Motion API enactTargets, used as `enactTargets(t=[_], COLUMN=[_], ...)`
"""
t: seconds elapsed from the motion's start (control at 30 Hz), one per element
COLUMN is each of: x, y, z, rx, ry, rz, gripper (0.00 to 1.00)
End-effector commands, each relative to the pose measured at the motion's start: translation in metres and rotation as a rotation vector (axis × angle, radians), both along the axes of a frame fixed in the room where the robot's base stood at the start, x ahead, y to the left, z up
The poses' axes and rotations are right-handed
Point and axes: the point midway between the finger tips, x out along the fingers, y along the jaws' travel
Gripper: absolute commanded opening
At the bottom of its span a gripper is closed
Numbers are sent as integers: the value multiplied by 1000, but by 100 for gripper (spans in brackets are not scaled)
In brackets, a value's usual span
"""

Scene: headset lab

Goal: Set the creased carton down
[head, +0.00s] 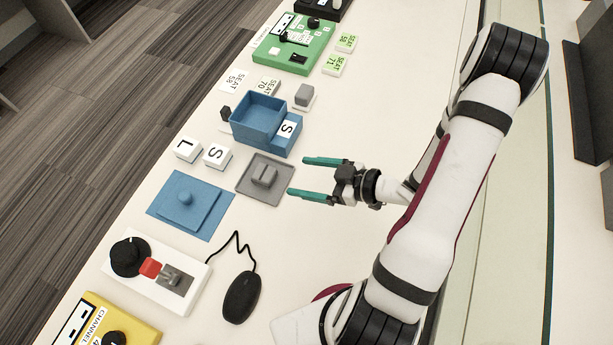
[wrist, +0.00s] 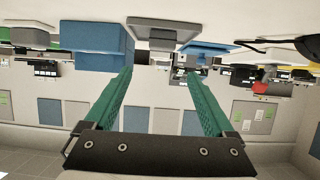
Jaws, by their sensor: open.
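I cannot make out a creased carton in either view. My gripper (head: 298,177) is open and empty, with its two teal fingers pointing left over the table in the head view. It stands just right of a grey square plate (head: 245,186) with a small grey block (head: 264,176) on it. In the wrist view the fingers of my gripper (wrist: 158,72) are spread apart with nothing between them.
A blue open box (head: 259,117) stands beyond the plate, and a blue panel with a knob (head: 187,204) lies left of it. A black mouse (head: 240,297), a white switch box (head: 188,296) and a green channel box (head: 291,45) also occupy the table (head: 375,110). Bare table lies beyond my gripper.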

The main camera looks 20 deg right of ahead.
Motion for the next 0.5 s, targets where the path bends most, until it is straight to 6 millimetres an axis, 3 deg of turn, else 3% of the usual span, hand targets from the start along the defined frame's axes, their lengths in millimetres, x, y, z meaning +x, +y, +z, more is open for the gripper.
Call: enactTargets(t=[0.07, 0.17, 0.23, 0.3, 0.37, 0.47, 0.5], x=[9, 35, 41, 25, -4, -67, -91], y=[-13, -58, -92, -105, -96, -43, -17], z=[-2, 1, 26, 62, 91, 123, 131], rx=[-84, -336, -499, -562, -534, -378, -305], ry=[49, 213, 354, 496, 630, 877, 974], rz=[-39, -227, -450, -687, -867, -1040, -1062], gripper=[89, 89, 89, 89, 89, 89, 89])
